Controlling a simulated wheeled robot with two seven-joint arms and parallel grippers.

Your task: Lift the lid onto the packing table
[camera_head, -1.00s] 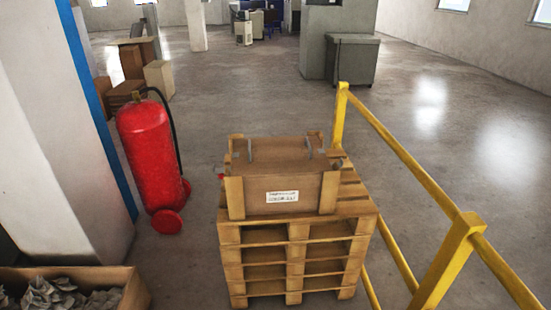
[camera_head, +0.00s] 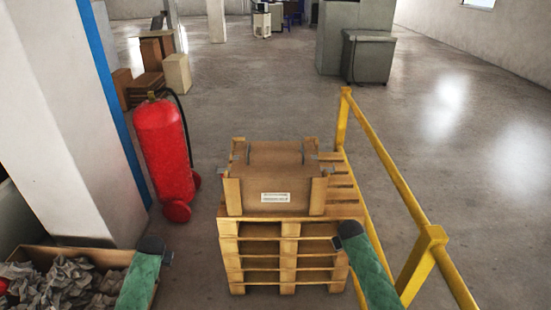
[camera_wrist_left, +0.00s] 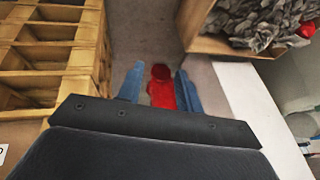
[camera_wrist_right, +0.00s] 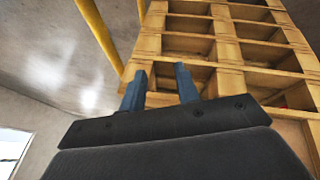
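A wooden crate (camera_head: 232,197) with a white label stands upright on a stack of pallets. Its lid (camera_head: 276,155), a flat wooden panel with a grey metal handle near each side, lies on top between the corner posts. My left gripper (camera_head: 168,258) is low, left of the pallets and beside the box of paper; its fingers are apart and empty in the left wrist view (camera_wrist_left: 158,80). My right gripper (camera_head: 336,243) is below the crate, at the right front of the pallets; its fingers are apart and empty in the right wrist view (camera_wrist_right: 160,82). I cannot make out a packing table.
The pallet stack (camera_head: 290,228) has slatted, open sides. A yellow railing (camera_head: 390,180) runs along its right. A red fire extinguisher (camera_head: 165,150) and a white pillar stand left. An open box (camera_head: 108,257) holds crumpled paper at lower left.

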